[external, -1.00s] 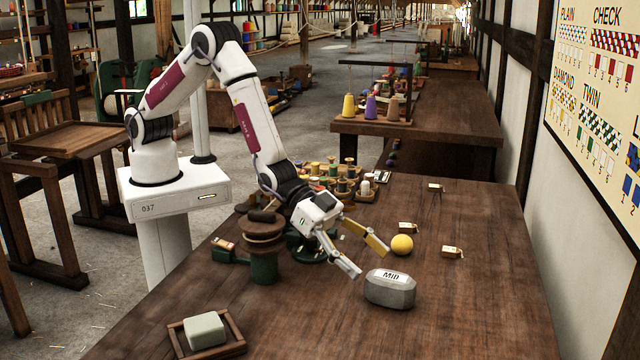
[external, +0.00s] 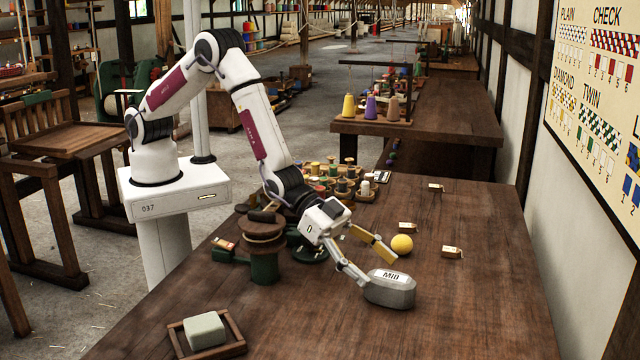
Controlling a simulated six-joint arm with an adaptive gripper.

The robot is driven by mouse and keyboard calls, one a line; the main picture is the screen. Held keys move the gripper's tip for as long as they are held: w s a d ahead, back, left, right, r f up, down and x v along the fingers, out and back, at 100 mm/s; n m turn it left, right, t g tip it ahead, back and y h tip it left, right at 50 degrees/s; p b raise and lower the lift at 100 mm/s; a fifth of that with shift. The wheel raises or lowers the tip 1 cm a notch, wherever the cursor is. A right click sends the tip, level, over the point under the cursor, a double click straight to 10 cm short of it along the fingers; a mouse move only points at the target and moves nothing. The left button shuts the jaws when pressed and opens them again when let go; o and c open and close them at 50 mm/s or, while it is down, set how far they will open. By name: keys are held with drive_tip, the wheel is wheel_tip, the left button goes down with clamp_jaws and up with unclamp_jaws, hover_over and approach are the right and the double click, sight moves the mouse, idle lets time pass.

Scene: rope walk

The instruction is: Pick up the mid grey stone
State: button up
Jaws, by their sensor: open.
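The mid grey stone (external: 392,293) is a faceted grey block with a white label reading MID on top. It rests on the brown table. My gripper (external: 378,272) is open, with its fingers spread at the stone's left and far-left side. The near finger's tip is right by the stone's left end; I cannot tell whether it touches. The yellow-faced far finger ends behind the stone, near the yellow ball (external: 402,244).
Small tagged blocks (external: 452,252) lie right of the ball. A wooden tray (external: 238,338) with a pale block (external: 204,330) is at the front left. The table is clear right of the stone.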

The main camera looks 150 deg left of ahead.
sight(377, 271)
drive_tip(key=shift+w, duration=0.1)
drive_tip(key=shift+f+x, duration=0.25)
drive_tip(key=shift+x, duration=2.2)
clamp_jaws()
drive_tip(key=shift+r, duration=0.1)
